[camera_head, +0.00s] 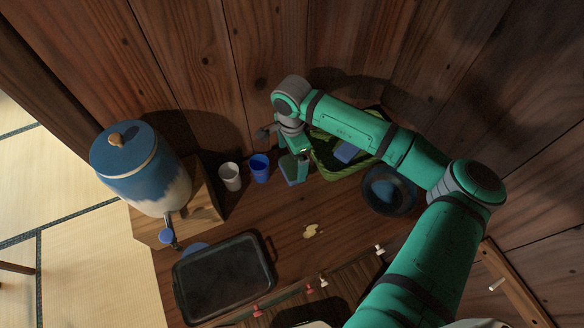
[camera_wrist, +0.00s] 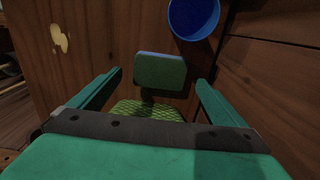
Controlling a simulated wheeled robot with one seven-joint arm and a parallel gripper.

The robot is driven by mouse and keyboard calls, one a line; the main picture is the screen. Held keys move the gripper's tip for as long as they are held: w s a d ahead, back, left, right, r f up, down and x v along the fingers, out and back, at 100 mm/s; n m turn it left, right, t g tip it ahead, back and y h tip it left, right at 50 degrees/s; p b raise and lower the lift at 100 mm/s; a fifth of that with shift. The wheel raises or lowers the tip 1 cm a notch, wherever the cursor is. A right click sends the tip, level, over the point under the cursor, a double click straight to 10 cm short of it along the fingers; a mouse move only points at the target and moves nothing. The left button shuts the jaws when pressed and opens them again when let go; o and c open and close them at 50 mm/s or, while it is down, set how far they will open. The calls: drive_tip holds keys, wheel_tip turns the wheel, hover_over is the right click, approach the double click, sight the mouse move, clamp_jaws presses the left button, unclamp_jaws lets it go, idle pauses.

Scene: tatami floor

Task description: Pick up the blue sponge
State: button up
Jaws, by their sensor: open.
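In the wrist view, a block with a dark green face and a blue edge (camera_wrist: 160,70), which looks like the sponge, lies between and slightly ahead of my gripper's fingertips (camera_wrist: 160,77). The fingers are apart, with a gap on each side of it. In the head view this block (camera_head: 293,169) is right of the blue cup, beside the green basket, under my gripper (camera_head: 287,150). A second blue block (camera_head: 346,152) sits in the green basket (camera_head: 327,160), partly behind my arm. I cannot tell whether it is also a sponge.
A blue cup (camera_head: 260,168) and a white cup (camera_head: 230,176) stand left of the block. A dark round bowl (camera_head: 389,190) is right of the basket. A black tray (camera_head: 222,278), a blue-white jar (camera_head: 140,168) and a pale patch (camera_head: 311,231) are also there. Wooden walls stand behind.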

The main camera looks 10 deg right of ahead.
sight(292, 166)
wheel_tip(292, 166, down, 2)
drive_tip(key=shift+w+f, duration=0.1)
drive_tip(key=shift+f, duration=0.15)
drive_tip(key=shift+d+f, duration=0.2)
drive_tip(key=shift+f, duration=0.25)
drive_tip(key=shift+a, duration=0.35)
drive_tip(key=c, duration=0.3)
drive_tip(key=shift+s, duration=0.2)
drive_tip(key=c, duration=0.8)
drive_tip(key=shift+d+r, duration=0.15)
drive_tip(key=shift+d, duration=0.05)
